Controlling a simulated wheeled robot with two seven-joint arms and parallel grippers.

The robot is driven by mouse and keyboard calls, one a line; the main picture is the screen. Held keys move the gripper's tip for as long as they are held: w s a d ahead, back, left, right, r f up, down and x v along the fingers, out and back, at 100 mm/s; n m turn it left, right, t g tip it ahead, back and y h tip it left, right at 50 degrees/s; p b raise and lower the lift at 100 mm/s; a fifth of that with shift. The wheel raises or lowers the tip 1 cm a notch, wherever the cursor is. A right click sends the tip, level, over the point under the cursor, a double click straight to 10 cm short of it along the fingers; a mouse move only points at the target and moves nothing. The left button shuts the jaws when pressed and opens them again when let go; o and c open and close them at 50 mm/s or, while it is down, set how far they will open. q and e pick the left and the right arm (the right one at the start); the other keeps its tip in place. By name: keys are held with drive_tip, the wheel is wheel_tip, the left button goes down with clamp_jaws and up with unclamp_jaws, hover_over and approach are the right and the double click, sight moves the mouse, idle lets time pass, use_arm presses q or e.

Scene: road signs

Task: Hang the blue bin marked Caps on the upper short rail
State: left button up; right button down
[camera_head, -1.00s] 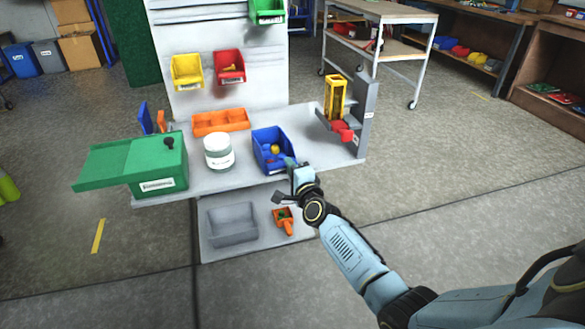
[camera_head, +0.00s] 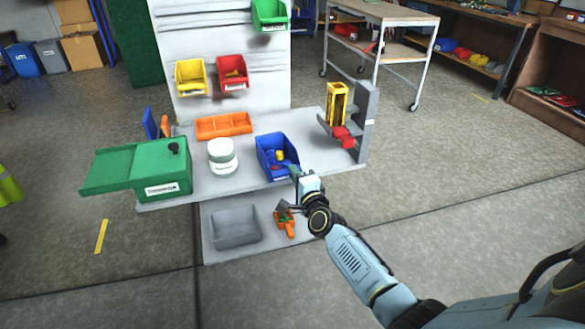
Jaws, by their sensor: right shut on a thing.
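The blue bin (camera_head: 267,147) rests on the grey bench top, right of the white jar, with small yellow and other pieces inside. No Caps marking can be read on it. My right gripper (camera_head: 295,175) is at the bin's near right corner, shut on its edge; the fingertips are small and partly hidden. The pale upright panel (camera_head: 270,55) with horizontal rails stands behind the bench. Which rail is the upper short one cannot be made out. My left gripper is out of view.
Yellow (camera_head: 190,78), red (camera_head: 232,85) and green (camera_head: 268,15) bins hang on the panel. An orange tray (camera_head: 223,126), white jar (camera_head: 222,157) and green box (camera_head: 165,170) stand on the bench. A grey holder (camera_head: 363,120) with a yellow dispenser (camera_head: 337,103) stands at right.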

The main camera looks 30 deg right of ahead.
drive_tip(key=s+a+p, duration=0.1)
drive_tip(key=s+p, duration=0.2)
drive_tip(key=s, duration=0.6)
drive_tip(key=shift+s+a, duration=0.15)
drive_tip(key=shift+s, duration=0.15)
drive_tip(key=shift+r, duration=0.1)
idle(0.8)
